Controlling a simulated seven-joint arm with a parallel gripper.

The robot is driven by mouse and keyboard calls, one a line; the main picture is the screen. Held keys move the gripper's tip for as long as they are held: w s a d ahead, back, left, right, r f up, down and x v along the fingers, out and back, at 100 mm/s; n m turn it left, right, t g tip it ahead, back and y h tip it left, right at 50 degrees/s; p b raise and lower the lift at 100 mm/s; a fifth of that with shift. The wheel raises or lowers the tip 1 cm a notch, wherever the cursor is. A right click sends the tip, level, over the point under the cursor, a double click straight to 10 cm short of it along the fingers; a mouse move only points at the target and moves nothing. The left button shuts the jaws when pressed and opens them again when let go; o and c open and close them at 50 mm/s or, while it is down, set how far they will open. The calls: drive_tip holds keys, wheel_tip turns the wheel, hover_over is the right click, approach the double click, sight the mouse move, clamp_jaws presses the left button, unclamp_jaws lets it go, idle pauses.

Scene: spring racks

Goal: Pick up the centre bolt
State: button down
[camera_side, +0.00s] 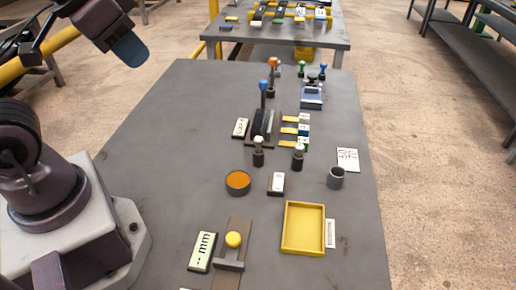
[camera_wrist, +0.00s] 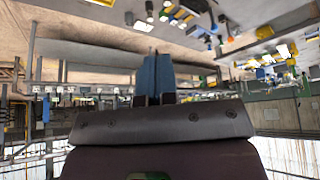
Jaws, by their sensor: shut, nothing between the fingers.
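Several upright pegs with coloured heads stand on the grey table. A tall blue-headed one (camera_side: 263,92) is at the middle rack, and an orange-headed one (camera_side: 272,70) stands behind it. Two white-headed ones (camera_side: 258,150) (camera_side: 298,155) stand in front of the rack. I cannot tell which of these is the centre bolt. My gripper (camera_side: 128,50) is high at the upper left in the side view, well apart from the pegs. Its blue fingers (camera_wrist: 155,75) are together in the wrist view, with nothing between them.
A yellow tray (camera_side: 321,230), an orange-filled round dish (camera_side: 237,182), a dark cup (camera_side: 335,178) and a yellow-knobbed slide (camera_side: 233,240) stand on the near table. A dark rack with yellow strips (camera_side: 289,130) stands mid-table. The table's left-middle area is clear.

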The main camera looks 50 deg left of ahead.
drive_tip(key=c, duration=0.9)
unclamp_jaws()
drive_tip(key=shift+o, duration=0.2)
